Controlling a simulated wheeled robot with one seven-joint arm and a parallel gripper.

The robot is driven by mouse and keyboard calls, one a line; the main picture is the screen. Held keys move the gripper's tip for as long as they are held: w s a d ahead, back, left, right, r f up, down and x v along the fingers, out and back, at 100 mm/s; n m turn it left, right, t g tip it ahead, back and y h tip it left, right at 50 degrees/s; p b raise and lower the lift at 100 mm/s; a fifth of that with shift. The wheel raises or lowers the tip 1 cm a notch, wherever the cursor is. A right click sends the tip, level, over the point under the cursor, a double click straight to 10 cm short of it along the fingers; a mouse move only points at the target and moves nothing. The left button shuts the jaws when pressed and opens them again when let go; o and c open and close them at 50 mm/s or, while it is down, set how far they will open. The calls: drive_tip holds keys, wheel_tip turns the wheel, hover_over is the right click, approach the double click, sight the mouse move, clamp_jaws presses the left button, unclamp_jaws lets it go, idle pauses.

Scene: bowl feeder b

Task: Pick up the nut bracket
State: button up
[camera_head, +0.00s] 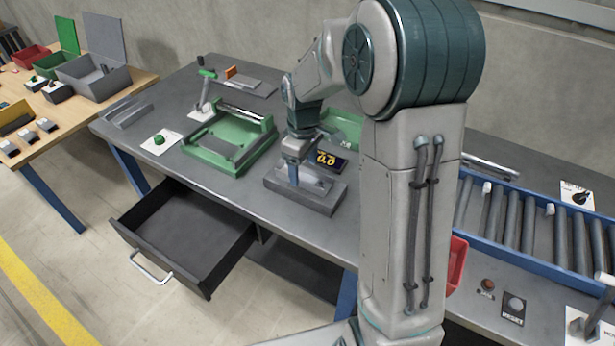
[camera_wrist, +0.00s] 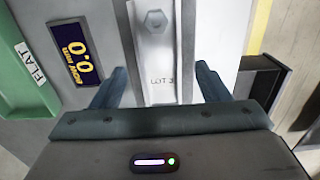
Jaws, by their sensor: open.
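The nut bracket (camera_wrist: 156,55) is a pale metal strip with raised side edges, a hex nut near its top and the marking "LOT 3", in the wrist view. In the head view it shows only in part on a grey block (camera_head: 325,202), behind my gripper (camera_head: 293,178). In the wrist view my gripper (camera_wrist: 161,70) is open, with one dark finger on each side of the bracket and a gap on both sides. I cannot tell how far the fingertips are above the block.
A small display (camera_head: 327,159) reading 0.0 stands right behind the block. A green fixture (camera_head: 230,143) is to the left, and a green tray (camera_head: 343,124) is behind. An open drawer (camera_head: 190,232) juts out below the table front. A roller conveyor (camera_head: 530,222) is at right.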

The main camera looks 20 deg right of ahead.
drive_tip(key=shift+f, duration=0.85)
drive_tip(key=c, duration=1.1)
drive_tip(key=shift+c, duration=0.6)
drive_tip(key=shift+r, duration=0.15)
